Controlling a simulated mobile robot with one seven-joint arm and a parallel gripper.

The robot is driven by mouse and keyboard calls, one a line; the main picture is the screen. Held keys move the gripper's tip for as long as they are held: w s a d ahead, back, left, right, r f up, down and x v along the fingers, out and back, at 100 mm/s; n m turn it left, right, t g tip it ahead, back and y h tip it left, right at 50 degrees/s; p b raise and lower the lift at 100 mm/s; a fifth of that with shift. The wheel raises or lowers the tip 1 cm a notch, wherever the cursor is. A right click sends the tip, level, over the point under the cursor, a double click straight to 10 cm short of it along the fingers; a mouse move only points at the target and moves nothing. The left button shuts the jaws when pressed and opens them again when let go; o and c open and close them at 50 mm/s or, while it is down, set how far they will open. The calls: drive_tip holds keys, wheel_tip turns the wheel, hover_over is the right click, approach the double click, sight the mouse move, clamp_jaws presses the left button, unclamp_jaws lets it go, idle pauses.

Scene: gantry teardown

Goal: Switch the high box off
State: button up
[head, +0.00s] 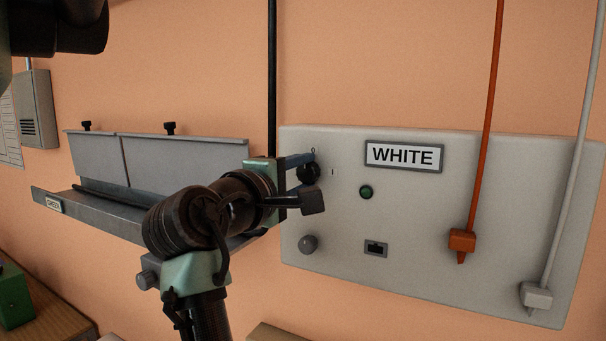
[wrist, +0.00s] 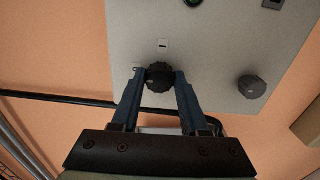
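The white-grey box labelled WHITE (head: 430,230) hangs on the orange wall. A round black knob (head: 308,173) is at its upper left, with a small "I" mark (head: 332,171) to its right. In the wrist view the knob (wrist: 160,77) lies between the two blue fingertips of my gripper (wrist: 160,74). The fingers flank it very closely; I cannot tell whether both press on it. In the head view my gripper (head: 302,176) is at the knob, its lower finger hidden behind my wrist. A green round lamp (head: 366,192) is right of the knob; I cannot tell if it is lit.
The box also carries a grey knob (head: 308,244), a socket (head: 376,248), an orange plug (head: 462,241) and a pale plug (head: 536,297) with cables. A grey metal tray labelled GREEN (head: 90,212) is on the wall behind my arm. A black cable (head: 272,80) runs up the wall.

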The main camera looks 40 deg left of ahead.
drive_tip(key=o, duration=0.4)
drive_tip(key=b+v, duration=0.7)
drive_tip(key=v, duration=0.6)
drive_tip(key=shift+a, duration=0.15)
drive_tip(key=shift+w+f, duration=0.1)
drive_tip(key=shift+f, duration=0.05)
drive_tip(key=w+d+f+m+t+b, duration=0.25)
drive_tip(key=d+m, duration=0.35)
drive_tip(key=d, duration=0.3)
drive_tip(key=w+d+f+m+t+b, duration=0.2)
drive_tip(key=w+d+m+b, duration=0.25)
drive_tip(key=d, duration=0.45)
drive_tip(key=s+d+m+t+h, duration=0.1)
drive_tip(key=s+d+m, duration=0.1)
drive_tip(key=d, duration=0.3)
drive_tip(key=s+d+m+t+h+b, duration=0.1)
drive_tip(key=s+d+m+t+h, duration=0.1)
drive_tip(key=s+d+m, duration=0.1)
drive_tip(key=s+d+m+t+h, duration=0.1)
drive_tip(key=s+d+m+t, duration=0.1)
drive_tip(key=d+m, duration=0.3)
drive_tip(key=shift+s+d+r+m+t+b, duration=0.3)
drive_tip(key=shift+s+d, duration=0.2)
drive_tip(key=shift+d, duration=0.3)
